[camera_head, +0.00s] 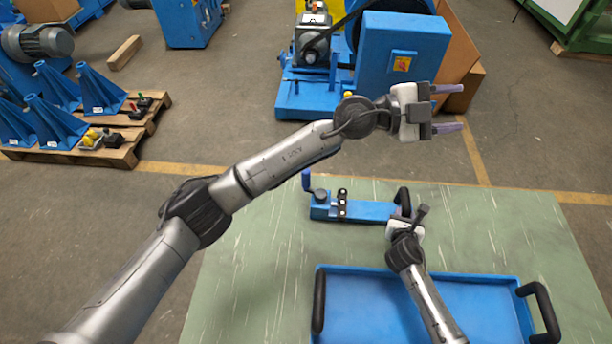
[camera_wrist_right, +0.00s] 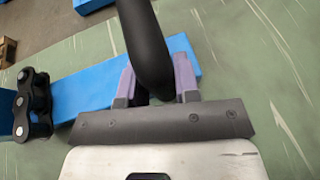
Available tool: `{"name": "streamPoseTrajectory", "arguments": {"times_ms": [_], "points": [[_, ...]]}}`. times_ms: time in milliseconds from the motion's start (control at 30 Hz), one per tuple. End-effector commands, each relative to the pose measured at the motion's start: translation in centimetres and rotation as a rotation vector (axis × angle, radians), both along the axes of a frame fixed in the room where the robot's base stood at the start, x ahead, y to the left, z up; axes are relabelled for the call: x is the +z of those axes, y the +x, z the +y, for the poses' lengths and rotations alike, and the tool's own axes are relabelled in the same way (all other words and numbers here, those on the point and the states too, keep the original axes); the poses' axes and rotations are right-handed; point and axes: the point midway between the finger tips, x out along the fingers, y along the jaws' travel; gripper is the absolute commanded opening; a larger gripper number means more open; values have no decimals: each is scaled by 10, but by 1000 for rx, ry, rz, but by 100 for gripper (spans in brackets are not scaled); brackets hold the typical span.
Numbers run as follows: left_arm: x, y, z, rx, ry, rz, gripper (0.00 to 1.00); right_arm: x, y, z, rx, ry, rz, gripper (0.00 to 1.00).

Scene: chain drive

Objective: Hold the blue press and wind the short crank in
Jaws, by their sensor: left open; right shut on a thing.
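The blue press (camera_head: 371,211) lies on the green table (camera_head: 255,265), with dark chain links (camera_head: 342,203) near its left end. At that end the short crank (camera_head: 306,181) shows as an upright blue handle. My right gripper (camera_head: 404,214) is shut on the press's black handle (camera_head: 403,197) at the right end. In the right wrist view the handle (camera_wrist_right: 146,45) stands between the purple fingers (camera_wrist_right: 155,78), beside the chain (camera_wrist_right: 33,104) and blue body (camera_wrist_right: 88,93). My left gripper (camera_head: 457,107) is open and empty, beyond the table's far edge, with fingers pointing right.
A blue tray (camera_head: 365,310) with black handles lies in front of the press, partly under my right arm. Behind the table stands a blue machine (camera_head: 403,48). A pallet (camera_head: 125,150) with blue stands is at left. The table left of the press is clear.

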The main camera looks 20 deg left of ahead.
Motion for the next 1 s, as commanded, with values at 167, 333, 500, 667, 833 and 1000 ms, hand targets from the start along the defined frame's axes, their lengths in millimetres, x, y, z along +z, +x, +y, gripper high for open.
{"name": "streamPoseTrajectory", "arguments": {"times_ms": [167,333,500,667,833,1000], "points": [[84,18,15,47,-387,96,55,0,0,0,-1,0,1,0],[130,57,75,168,-810,259,55,0,0,-1,-2,-1,1,0],[119,107,162,347,-1274,518,55,0,0,-1,-2,0,1,0],[52,144,238,554,-1707,831,55,0,0,-1,-2,0,0,0],[-38,155,284,784,-2077,1151,55,0,0,-1,-2,0,0,0],[-121,141,307,1047,-2364,1430,55,0,0,-1,-2,0,0,0]]}}
